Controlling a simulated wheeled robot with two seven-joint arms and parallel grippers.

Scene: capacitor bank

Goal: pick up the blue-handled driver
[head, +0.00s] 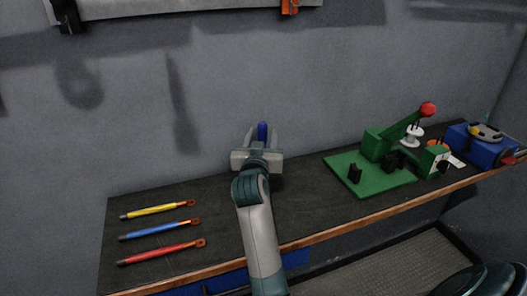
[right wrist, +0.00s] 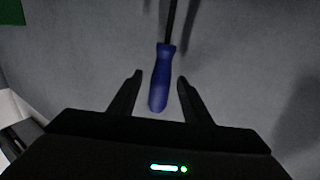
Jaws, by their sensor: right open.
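The blue-handled driver (head: 262,131) shows in the head view just beyond my right gripper, near the wall above the back of the bench. In the right wrist view its blue handle (right wrist: 160,82) lies between the two open fingers, with its dark shaft running up and away. My right gripper (right wrist: 158,82) is open, a finger on each side of the handle with a gap on both sides. In the head view my right gripper (head: 262,139) hides most of the driver below the handle. My left gripper is not in view.
Yellow (head: 155,210), blue (head: 155,230) and red (head: 160,252) rod-like tools lie on the dark bench (head: 215,215) at the left. A green fixture (head: 365,180) with a red-knobbed lever and a blue box (head: 480,145) stand at the right. The grey wall (head: 330,70) is close behind.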

